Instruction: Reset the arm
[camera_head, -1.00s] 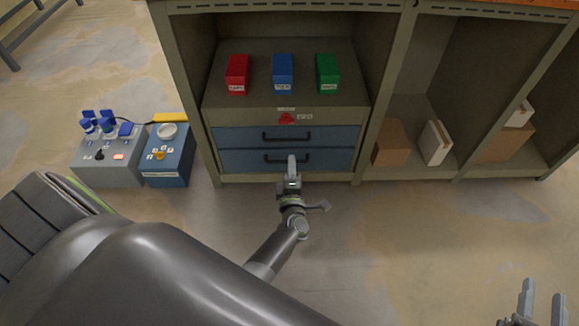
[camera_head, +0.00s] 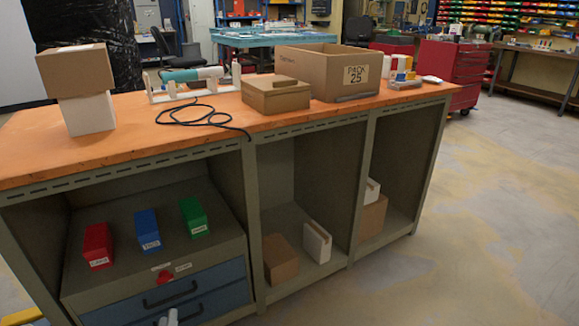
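Only the fingertips of my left gripper (camera_head: 168,318) show, at the bottom edge, in front of the lower blue drawer (camera_head: 215,303). I cannot tell whether they are apart or touch the handle. My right gripper is out of view. A red box (camera_head: 98,246), a blue box (camera_head: 147,231) and a green box (camera_head: 194,217) stand in a row on the shelf above the drawers. Both drawers look closed. A red knob (camera_head: 165,278) sits above the upper drawer (camera_head: 150,299).
The orange bench top (camera_head: 200,136) holds stacked boxes (camera_head: 72,68), a black cable (camera_head: 195,115), a lidded carton (camera_head: 275,96) and a large carton (camera_head: 310,72). Open bays to the right hold a brown box (camera_head: 280,258) and a white box (camera_head: 317,242). Floor at right is clear.

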